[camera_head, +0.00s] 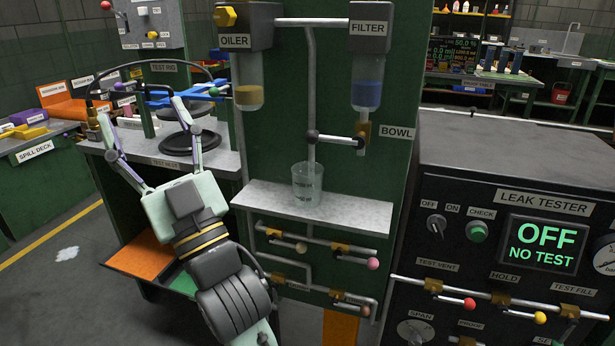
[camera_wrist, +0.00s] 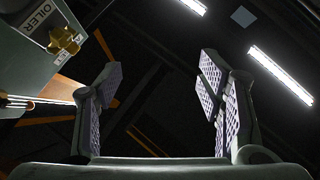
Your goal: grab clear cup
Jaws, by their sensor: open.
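The clear cup (camera_head: 307,184) stands upright on a grey shelf (camera_head: 340,212) on the front of the green panel, below the bowl fitting. It looks empty, though small marks show on its side. My gripper (camera_head: 143,112) is open and empty, to the left of the cup and apart from it, in front of the test bench. In the wrist view my two finger pads (camera_wrist: 158,95) are spread wide with nothing between them. That view points up at the ceiling lights, and the cup is not in it.
The oiler (camera_head: 248,55) and filter (camera_head: 368,60) hang above the shelf, with a ball-ended lever (camera_head: 335,139) over the cup. Several valve handles stick out below the shelf. The leak tester (camera_head: 520,220) stands at the right. A black round stand (camera_head: 185,140) is behind my gripper.

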